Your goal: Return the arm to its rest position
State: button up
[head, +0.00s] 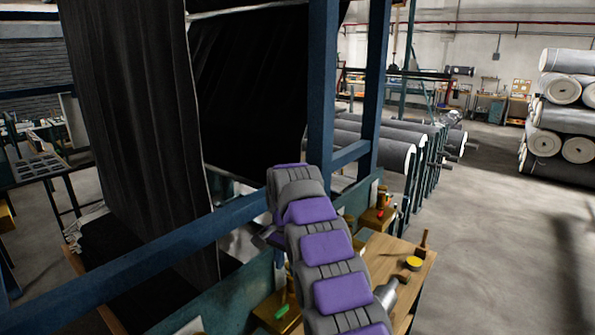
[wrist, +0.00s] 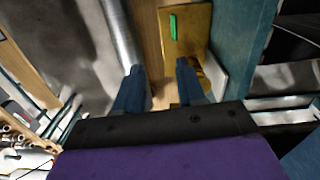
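My purple and grey arm reaches up from the bottom of the head view, out over the edge of a wooden bench toward the blue frame (head: 322,90). The gripper itself is mostly hidden behind the arm there. In the wrist view my gripper (wrist: 160,72) shows two blue fingers standing apart, with nothing held between them. Beyond the fingertips are a brass-coloured box (wrist: 190,45) with a green piece on it and a grey metal cylinder (wrist: 121,35).
The wooden bench (head: 400,250) right of my arm carries a yellow roll (head: 414,263) and a wooden-handled tool (head: 424,242). Dark cloth (head: 135,120) hangs at left. Grey rolls (head: 375,150) lie on a rack behind; others (head: 565,120) are stacked at right. Open floor lies at right.

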jog(key=s+d+r+n+b, duration=0.1)
jog(key=s+d+b, duration=0.1)
jog(key=s+d, duration=0.35)
jog(key=s+d+n+b, duration=0.1)
jog(key=s+d, duration=0.2)
jog(key=s, duration=0.6)
jog(key=s+d+r+n+b, duration=0.1)
jog(key=s+d+b, duration=0.1)
jog(key=s+d, duration=0.35)
jog(key=s+d+f+n+b, duration=0.1)
jog(key=s+f, duration=0.3)
jog(key=s, duration=0.5)
jog(key=s+d+f+n+g+b, duration=0.1)
jog(key=s+f, duration=0.2)
jog(key=s, duration=0.7)
jog(key=s+d+f+n+b, duration=0.1)
jog(key=s+f, duration=0.3)
jog(key=s, duration=0.5)
jog(key=shift+s+d+f+n+g, duration=0.25)
jog(key=shift+d+f+n+g, duration=0.05)
jog(key=shift+d+f+n, duration=0.1)
